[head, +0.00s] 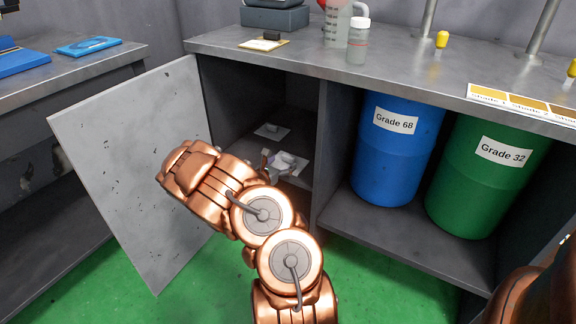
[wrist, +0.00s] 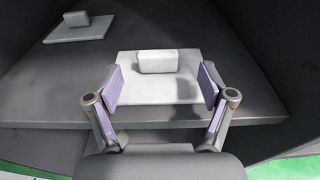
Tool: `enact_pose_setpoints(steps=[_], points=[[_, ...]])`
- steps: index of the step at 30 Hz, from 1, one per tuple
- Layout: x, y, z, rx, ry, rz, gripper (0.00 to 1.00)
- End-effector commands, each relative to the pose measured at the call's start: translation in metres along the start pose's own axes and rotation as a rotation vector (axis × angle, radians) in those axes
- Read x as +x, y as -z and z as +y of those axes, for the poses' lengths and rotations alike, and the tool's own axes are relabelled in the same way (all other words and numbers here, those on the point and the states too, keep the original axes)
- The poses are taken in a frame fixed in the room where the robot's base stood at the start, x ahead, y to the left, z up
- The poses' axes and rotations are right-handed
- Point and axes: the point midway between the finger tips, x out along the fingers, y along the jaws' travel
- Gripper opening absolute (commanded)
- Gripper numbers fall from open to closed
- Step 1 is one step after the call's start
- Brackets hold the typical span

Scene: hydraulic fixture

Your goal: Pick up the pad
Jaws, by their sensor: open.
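A flat white pad (wrist: 150,93) with a small raised block (wrist: 158,62) on top lies on the cabinet shelf, near its front edge. In the wrist view my gripper (wrist: 162,84) is open, with one purple-lined finger at each side of this pad and nothing held. I cannot tell whether the fingers touch it. In the head view this pad (head: 297,167) is partly hidden by my gripper (head: 278,160). A second, greyer pad (wrist: 78,35) with a similar block lies farther back to the left. It also shows in the head view (head: 271,132).
The open cabinet door (head: 135,170) stands left of my arm. A divider (head: 325,150) separates the shelf from the blue drum (head: 390,155) and green drum (head: 480,185). The worktop (head: 400,70) overhangs the shelf. Another pad with a dark block (head: 265,41) lies on it.

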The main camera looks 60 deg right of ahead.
Motion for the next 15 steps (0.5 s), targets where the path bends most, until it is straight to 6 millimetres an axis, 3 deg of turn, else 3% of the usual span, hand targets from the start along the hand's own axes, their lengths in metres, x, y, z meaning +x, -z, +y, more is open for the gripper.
enact_pose_setpoints(steps=[6, 15], points=[[0.029, 0.000, 0.002, 0.001, 0.002, 0.001, 0.81], [0.037, -0.003, 0.003, 0.000, 0.000, 0.000, 0.81]])
